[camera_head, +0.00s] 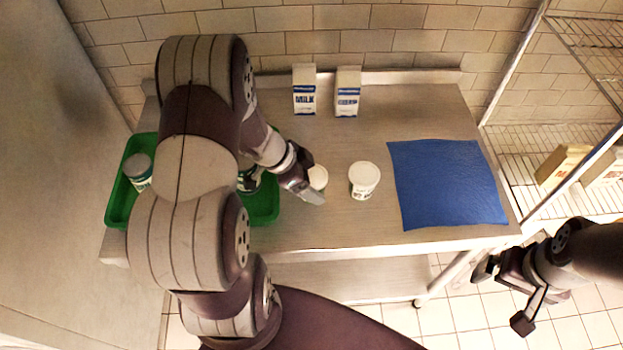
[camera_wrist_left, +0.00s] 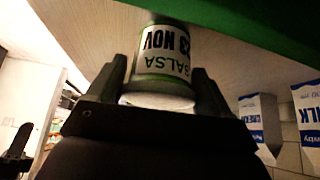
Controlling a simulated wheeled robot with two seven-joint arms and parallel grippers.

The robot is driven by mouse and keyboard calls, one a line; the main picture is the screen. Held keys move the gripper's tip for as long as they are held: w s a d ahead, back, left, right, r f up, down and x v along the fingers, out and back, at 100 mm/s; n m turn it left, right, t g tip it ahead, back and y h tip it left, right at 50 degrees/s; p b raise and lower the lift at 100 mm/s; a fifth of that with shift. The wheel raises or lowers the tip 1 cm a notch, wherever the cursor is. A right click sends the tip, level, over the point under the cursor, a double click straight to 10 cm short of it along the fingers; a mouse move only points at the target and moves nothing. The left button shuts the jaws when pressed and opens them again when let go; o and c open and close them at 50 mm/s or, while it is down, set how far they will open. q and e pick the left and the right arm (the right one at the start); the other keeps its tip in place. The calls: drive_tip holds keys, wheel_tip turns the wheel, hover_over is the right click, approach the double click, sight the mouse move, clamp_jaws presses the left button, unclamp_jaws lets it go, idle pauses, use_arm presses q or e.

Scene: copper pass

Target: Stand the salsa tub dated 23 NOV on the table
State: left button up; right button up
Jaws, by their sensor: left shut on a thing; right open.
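My left gripper (camera_head: 308,192) is shut on a white-lidded salsa tub (camera_head: 318,176) right of the green tray (camera_head: 116,207). The left wrist view, upside down, shows this tub (camera_wrist_left: 160,62) between the fingers (camera_wrist_left: 160,90), lid towards my palm. A grey-lidded tub (camera_head: 138,169) is in the tray's left part; another is partly hidden behind my arm. My right gripper (camera_head: 503,295) is open and empty beyond the table's front right.
A milk carton (camera_head: 304,92) and a second carton (camera_head: 348,94) stand at the back of the table. A blue mat (camera_head: 446,185) lies on the right. The table front between tray and mat is clear. Wire shelving (camera_head: 520,170) stands to the right.

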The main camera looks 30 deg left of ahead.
use_arm(q)
drive_tip(key=o, duration=1.1)
drive_tip(key=shift+r+p, duration=0.25)
drive_tip(key=shift+p, duration=0.2)
drive_tip(key=v, duration=1.1)
drive_tip(key=s+d+n+g+y, duration=0.2)
drive_tip(key=s+d+n+y, duration=0.3)
drive_tip(key=d+n, duration=0.5)
drive_tip(key=shift+g, duration=0.3)
drive_tip(key=shift+s+d+r, duration=0.1)
drive_tip(key=shift+s, duration=0.05)
